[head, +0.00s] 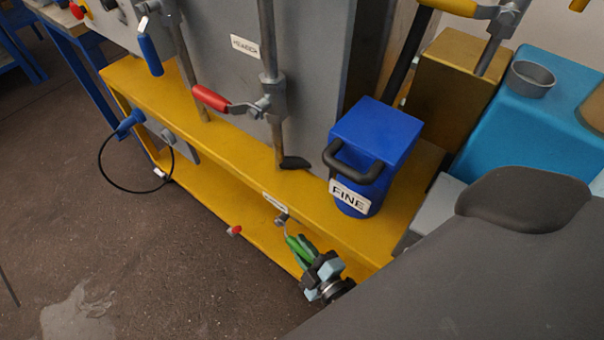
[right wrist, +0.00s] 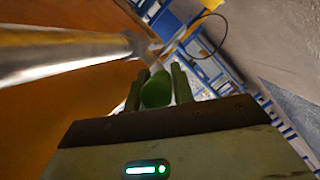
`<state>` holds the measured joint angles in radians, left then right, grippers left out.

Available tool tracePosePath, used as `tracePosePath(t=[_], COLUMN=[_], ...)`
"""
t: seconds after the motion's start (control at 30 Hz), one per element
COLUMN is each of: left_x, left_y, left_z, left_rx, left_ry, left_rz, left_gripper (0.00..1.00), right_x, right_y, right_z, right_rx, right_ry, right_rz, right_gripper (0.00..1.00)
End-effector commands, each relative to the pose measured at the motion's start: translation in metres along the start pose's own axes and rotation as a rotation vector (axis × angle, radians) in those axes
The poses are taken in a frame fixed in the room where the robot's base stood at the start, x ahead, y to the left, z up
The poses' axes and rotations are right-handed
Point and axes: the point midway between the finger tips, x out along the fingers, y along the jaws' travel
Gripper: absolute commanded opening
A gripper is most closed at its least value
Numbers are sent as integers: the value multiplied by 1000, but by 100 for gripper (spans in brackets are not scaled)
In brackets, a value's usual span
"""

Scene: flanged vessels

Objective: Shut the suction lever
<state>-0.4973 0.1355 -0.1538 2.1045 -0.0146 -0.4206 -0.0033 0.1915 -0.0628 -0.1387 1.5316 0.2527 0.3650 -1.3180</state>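A lever with a green grip (head: 293,244) sits low at the front of the yellow stand, below a small white label (head: 275,203) too small to read. I cannot confirm from lettering that this is the suction lever. My right gripper (head: 305,253) is at this green grip. In the right wrist view the green grip (right wrist: 156,90) lies between the two green fingers (right wrist: 159,85), which close in on both sides of it with hardly any gap. The gripper body hides part of the lever. My left gripper is not in view.
Other levers have a red grip (head: 210,97), a blue grip (head: 150,55) and a yellow grip (head: 452,7). A blue box marked FINE (head: 375,135) stands on the yellow stand (head: 235,160). A metal pipe (right wrist: 60,55) passes close to the gripper. The floor at left is mostly clear.

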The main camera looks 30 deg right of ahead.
Motion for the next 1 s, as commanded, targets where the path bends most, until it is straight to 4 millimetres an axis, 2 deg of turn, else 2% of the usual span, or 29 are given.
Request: tracePosePath(t=[0.03, 0.13, 0.47, 1.0], left_x=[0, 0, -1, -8], left_y=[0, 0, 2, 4], left_z=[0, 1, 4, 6], left_rx=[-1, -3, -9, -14], left_ry=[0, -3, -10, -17], left_rz=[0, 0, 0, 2], left_gripper=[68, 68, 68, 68], right_x=[0, 0, -3, -72], right_y=[0, 0, 0, 0], right_z=[0, 0, 0, 0], right_rx=[0, 0, 0, 0], right_ry=[0, 0, -1, 0], right_rz=[-1, -1, -1, -1], right_gripper=[31, 44, 45, 45])
